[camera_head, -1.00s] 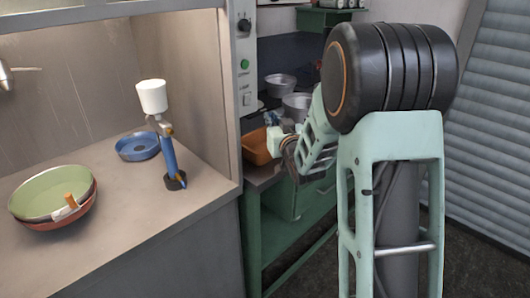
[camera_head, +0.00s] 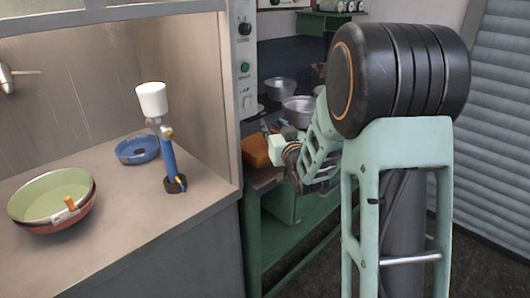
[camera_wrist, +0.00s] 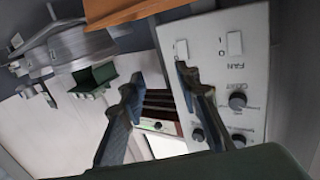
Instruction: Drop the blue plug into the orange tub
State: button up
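The orange tub (camera_head: 257,150) stands on the green workbench beyond the counter, partly hidden by my arm. Part of an orange surface, likely the tub, also shows at the top of the wrist view (camera_wrist: 125,14). My gripper (camera_wrist: 157,78) is open, its two dark fingers apart with nothing between them. In the head view it is small and at the tub, its fingers hard to make out. I cannot make out the blue plug in either view. The inside of the tub is hidden.
Metal pots (camera_head: 299,110) sit behind the tub. A control panel (camera_head: 244,62) stands beside it.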

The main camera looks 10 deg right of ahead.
jog(key=s+d, duration=0.1)
jog(key=s, duration=0.9)
jog(key=shift+r, duration=0.3)
jog(key=shift+s+d, duration=0.1)
